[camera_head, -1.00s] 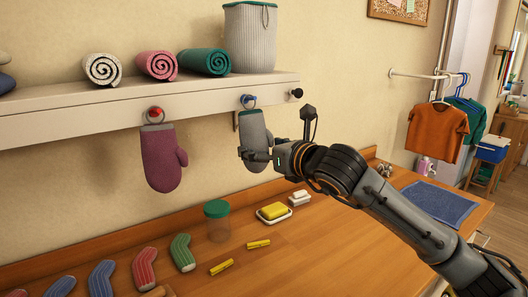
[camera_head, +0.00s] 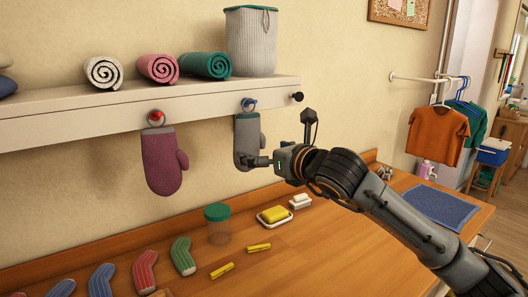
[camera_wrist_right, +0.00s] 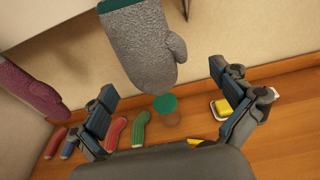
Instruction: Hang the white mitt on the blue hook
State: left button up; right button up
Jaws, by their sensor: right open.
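The white mitt, which looks light grey with a green cuff (camera_head: 247,136), hangs upright below the shelf board. Its loop is at the blue hook (camera_head: 249,102) and appears to be over it. The mitt also shows in the right wrist view (camera_wrist_right: 145,45), clear of both fingers. My right gripper (camera_head: 262,161) is just right of the mitt's lower part. In the right wrist view its fingers (camera_wrist_right: 172,115) are wide apart with nothing between them. The hook is outside the right wrist view. My left gripper is not in view.
A purple mitt (camera_head: 161,162) hangs from the red hook (camera_head: 157,115) to the left. A black hook (camera_head: 297,96) at the right is bare. Below, a green-lidded jar (camera_head: 218,226), a soap dish (camera_head: 274,217), yellow pegs and several socks lie on the wooden counter (camera_head: 330,250).

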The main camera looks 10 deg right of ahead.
jog(key=v, duration=1.2)
